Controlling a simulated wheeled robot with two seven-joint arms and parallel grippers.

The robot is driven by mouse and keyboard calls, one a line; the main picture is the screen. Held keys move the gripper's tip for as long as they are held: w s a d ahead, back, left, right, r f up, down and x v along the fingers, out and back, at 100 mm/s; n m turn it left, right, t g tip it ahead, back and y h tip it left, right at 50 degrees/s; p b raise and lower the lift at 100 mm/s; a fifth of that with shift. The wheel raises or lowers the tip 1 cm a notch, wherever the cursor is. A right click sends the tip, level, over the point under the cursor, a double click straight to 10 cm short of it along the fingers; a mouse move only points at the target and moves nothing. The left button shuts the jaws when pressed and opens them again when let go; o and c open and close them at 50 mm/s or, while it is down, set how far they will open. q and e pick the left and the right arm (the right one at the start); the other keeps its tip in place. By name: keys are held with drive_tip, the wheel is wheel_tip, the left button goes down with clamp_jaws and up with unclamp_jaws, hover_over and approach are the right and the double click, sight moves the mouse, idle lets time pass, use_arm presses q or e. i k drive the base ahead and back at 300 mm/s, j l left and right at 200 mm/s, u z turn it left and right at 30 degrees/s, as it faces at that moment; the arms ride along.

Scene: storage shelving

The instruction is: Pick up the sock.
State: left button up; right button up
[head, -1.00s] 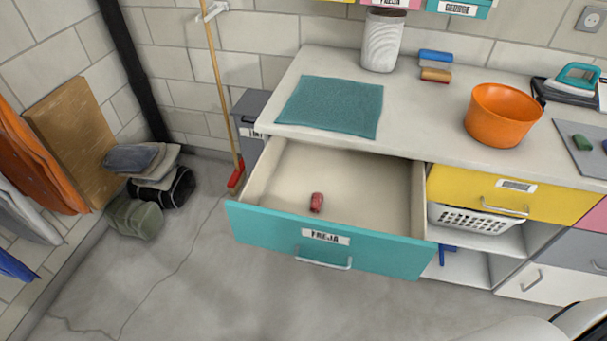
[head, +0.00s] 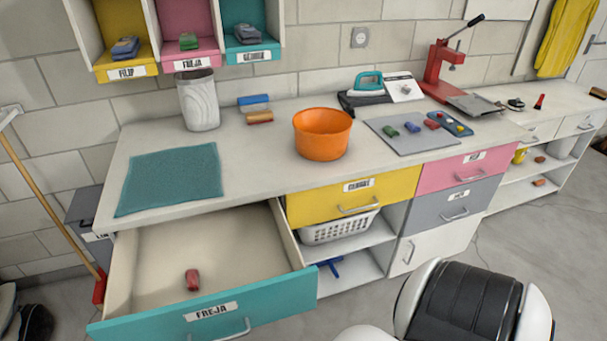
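A small red rolled bundle (head: 192,280), which looks like a rolled sock, lies on the floor of the open teal drawer (head: 215,309) labelled FREJA. Similar small rolls lie on a grey mat (head: 417,139) on the counter: a green one (head: 391,132), a blue one (head: 412,127) and a red one (head: 431,124). Folded or rolled items also sit in the wall cubbies, including a green one (head: 188,41) in the pink cubby. Neither of my grippers is in view.
The counter holds a teal cloth (head: 172,178), an orange bowl (head: 322,134), a white ribbed container (head: 199,100), an iron (head: 369,82) and a red press (head: 447,65). The open drawer juts out over the floor. A broom (head: 50,195) leans at the left.

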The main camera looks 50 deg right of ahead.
sight(430, 123)
drive_tip(key=z, duration=2.3)
